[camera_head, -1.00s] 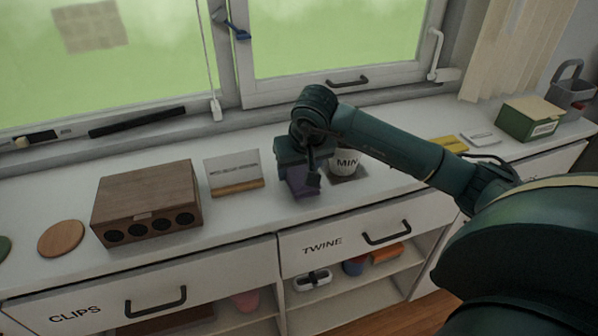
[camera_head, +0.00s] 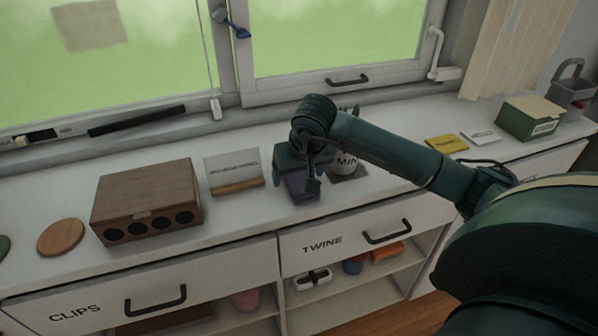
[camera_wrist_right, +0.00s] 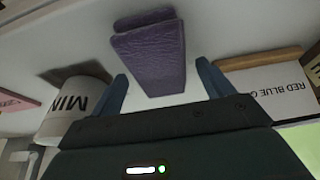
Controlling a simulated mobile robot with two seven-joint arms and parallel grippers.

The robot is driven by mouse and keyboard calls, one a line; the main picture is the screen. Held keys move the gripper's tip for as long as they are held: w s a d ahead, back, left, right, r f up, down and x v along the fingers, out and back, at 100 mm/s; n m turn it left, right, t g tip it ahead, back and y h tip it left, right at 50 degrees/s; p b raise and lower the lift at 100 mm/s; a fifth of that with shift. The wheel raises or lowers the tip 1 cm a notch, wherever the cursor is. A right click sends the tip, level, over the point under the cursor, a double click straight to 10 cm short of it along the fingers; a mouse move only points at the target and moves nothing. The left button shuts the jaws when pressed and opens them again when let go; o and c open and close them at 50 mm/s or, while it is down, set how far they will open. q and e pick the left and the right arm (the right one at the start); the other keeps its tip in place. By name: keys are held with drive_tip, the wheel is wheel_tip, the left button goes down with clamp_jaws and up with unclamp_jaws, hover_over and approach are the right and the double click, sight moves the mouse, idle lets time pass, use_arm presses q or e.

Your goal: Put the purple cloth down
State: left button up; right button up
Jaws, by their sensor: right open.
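The purple cloth (camera_head: 300,187) is a folded pad lying on the white counter, between the card stand and the MINT pot in the head view. In the right wrist view the cloth (camera_wrist_right: 150,58) lies just beyond and between the two fingertips. My right gripper (camera_head: 299,180) points down over the cloth and partly hides it. Its fingers (camera_wrist_right: 160,82) are spread, with a gap on both sides of the cloth, so it is open and not gripping. My left gripper is not in view.
The white MINT pot (camera_head: 345,163) stands close to the right of my gripper, and the card stand (camera_head: 234,172) is at left. A wooden box (camera_head: 147,202) stands farther left. Yellow and white cards (camera_head: 446,144) lie at right. The counter's front edge is close below the cloth.

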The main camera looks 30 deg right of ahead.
drive_tip(key=shift+r, duration=0.45)
drive_tip(key=v, duration=1.1)
drive_tip(key=s+a+f+m+g+y, duration=0.1)
drive_tip(key=s+a+f+y, duration=0.2)
drive_tip(key=a, duration=0.4)
drive_tip(key=s+a+f+m+g+y, duration=0.1)
drive_tip(key=s+a+f+g+y, duration=0.1)
drive_tip(key=a+f+y, duration=0.3)
drive_tip(key=s+a+r+m+t+y, duration=0.2)
drive_tip(key=a+r+m+y, duration=0.2)
drive_tip(key=a+m+y, duration=0.5)
drive_tip(key=s+a+r+m+t+y, duration=0.25)
drive_tip(key=a+r+m+y, duration=0.2)
drive_tip(key=m, duration=0.95)
drive_tip(key=w+d+f+m+t+h, duration=0.2)
drive_tip(key=d+f+m+t+h, duration=0.3)
drive_tip(key=m, duration=0.6)
drive_tip(key=w+f+m+t+h, duration=0.2)
drive_tip(key=f+m+t+h, duration=0.15)
drive_tip(key=m+t, duration=0.55)
drive_tip(key=s+d+f+m+g+h, duration=0.2)
drive_tip(key=s+f+m+g+h, duration=0.2)
drive_tip(key=f+m, duration=0.5)
drive_tip(key=s+d+f+m+g+h, duration=0.2)
drive_tip(key=s+f+m+g+h, duration=0.2)
drive_tip(key=f+m, duration=0.5)
drive_tip(key=s+m, duration=0.2)
drive_tip(key=m, duration=0.1)
drive_tip(key=shift+f+g, duration=0.25)
drive_tip(key=shift+g, duration=0.1)
